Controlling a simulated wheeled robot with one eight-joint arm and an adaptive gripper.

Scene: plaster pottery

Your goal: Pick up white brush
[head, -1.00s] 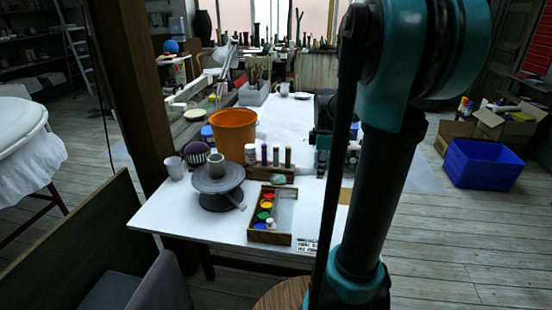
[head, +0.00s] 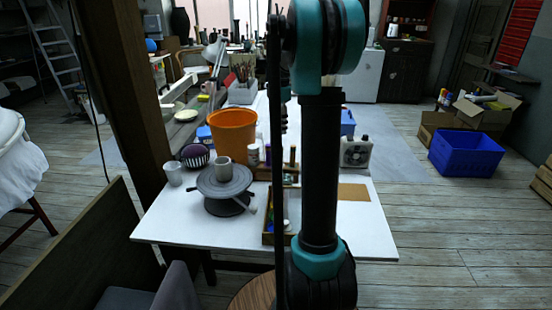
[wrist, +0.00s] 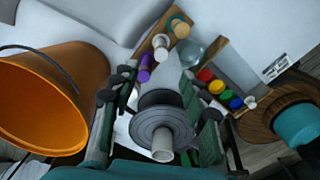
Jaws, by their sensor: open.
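I cannot make out the white brush for certain. A short pale stick-like thing (head: 246,206) juts out at the right of the grey turntable (head: 211,187) in the head view; it may be the brush. A small grey cup (head: 223,168) stands on the turntable. In the wrist view my gripper (wrist: 160,88) is open, its two fingers spread. A grey disc (wrist: 140,133) with a pale cylinder (wrist: 163,146) shows between the fingers; I see nothing held. In the head view my gripper is hidden behind my arm.
An orange bucket (head: 232,132) stands behind the turntable; it fills the left of the wrist view (wrist: 40,105). The paint box has red, yellow, green and blue paints (wrist: 216,87). The front right of the white table (head: 355,235) is clear.

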